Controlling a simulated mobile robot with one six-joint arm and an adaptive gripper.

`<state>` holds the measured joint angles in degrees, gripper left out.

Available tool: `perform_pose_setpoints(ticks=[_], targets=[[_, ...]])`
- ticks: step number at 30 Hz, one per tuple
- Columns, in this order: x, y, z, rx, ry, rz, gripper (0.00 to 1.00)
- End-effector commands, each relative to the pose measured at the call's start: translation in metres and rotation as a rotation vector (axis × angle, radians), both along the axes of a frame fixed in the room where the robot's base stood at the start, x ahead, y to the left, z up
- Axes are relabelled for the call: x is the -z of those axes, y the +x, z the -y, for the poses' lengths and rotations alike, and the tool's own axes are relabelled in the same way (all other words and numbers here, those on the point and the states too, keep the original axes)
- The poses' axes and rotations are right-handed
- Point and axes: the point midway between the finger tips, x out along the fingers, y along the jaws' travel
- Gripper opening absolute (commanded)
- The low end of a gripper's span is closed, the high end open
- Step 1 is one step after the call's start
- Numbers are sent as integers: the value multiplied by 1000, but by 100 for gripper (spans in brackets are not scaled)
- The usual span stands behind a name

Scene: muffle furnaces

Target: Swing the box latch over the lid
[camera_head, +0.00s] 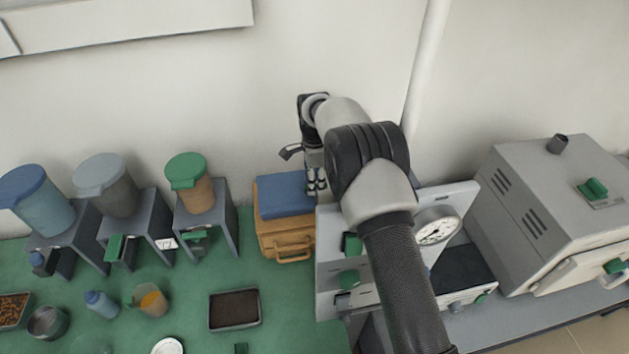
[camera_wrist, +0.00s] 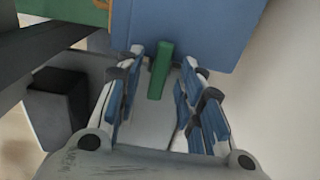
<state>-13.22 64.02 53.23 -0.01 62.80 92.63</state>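The box has a tan body (camera_head: 287,240) with a handle on its front and a blue lid (camera_head: 284,194) on top. It stands at the right end of the green mat. In the wrist view the blue lid (camera_wrist: 205,30) fills the top middle. The latch, a green bar (camera_wrist: 160,70), lies between my gripper's fingers, its far end near the lid's edge. My gripper (camera_wrist: 163,62) is open, one finger on each side of the bar; contact is not clear. In the head view my gripper (camera_head: 316,182) is at the box's right side, and the latch is hidden.
A grey panel with a dial (camera_head: 436,230) stands close right of the box, and a grey furnace (camera_head: 555,215) further right. Several hoppers on stands, one with a green lid (camera_head: 186,170), are to the left. A dark tray (camera_head: 234,309) lies in front. The wall is close behind.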

Motion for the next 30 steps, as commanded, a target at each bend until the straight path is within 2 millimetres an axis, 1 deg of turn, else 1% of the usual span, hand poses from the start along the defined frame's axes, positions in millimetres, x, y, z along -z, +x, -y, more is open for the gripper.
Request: perform_pose_setpoints(ticks=[5, 12, 16, 18, 21, 30], targets=[[-29, 1, 0, 0, 1, 6, 35], [-81, 1, 0, 0, 1, 5, 35], [-101, 1, 0, 0, 1, 4, 35], [-109, 1, 0, 0, 1, 3, 35], [-115, 0, 0, 0, 0, 2, 35], [-117, 0, 0, 0, 0, 1, 35]])
